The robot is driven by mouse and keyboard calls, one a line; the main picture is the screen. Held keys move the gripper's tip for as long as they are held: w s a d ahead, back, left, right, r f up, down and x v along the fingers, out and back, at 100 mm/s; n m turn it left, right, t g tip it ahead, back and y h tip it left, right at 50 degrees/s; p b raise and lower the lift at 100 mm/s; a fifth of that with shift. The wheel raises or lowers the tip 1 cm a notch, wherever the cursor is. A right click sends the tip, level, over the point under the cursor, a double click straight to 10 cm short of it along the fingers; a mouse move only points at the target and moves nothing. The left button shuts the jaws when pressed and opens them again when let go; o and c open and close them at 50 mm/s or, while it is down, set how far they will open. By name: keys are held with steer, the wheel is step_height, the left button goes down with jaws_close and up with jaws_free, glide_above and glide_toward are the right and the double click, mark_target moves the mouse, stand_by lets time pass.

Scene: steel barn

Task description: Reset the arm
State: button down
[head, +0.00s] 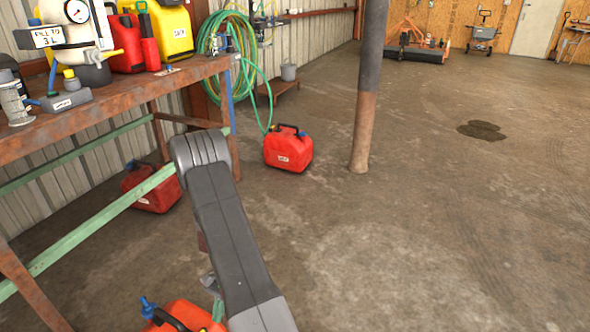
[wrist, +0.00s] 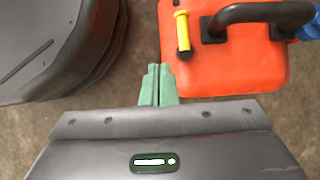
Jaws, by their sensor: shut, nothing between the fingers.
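My gripper (wrist: 157,85) has its two green fingers closed together with nothing between them. It points down at the near left edge of a red fuel can (wrist: 235,65), which has a black handle and a yellow piece on top. I cannot tell whether the fingertips touch the can. In the head view my arm reaches down over the floor, and a red can (head: 183,318) with a blue spout shows at the bottom edge, partly hidden by my arm. Only a little of the gripper's green shows there.
A rusty workbench (head: 120,101) with several cans and a gauge vessel (head: 85,32) stands at left. One red can (head: 288,150) sits by a steel post (head: 366,95), another (head: 150,190) under the bench. A green hose (head: 222,35) hangs behind.

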steer(key=p+v, duration=0.2)
steer(key=v, duration=0.8)
steer(key=shift+p, duration=0.3)
steer(key=shift+d+r, duration=0.1)
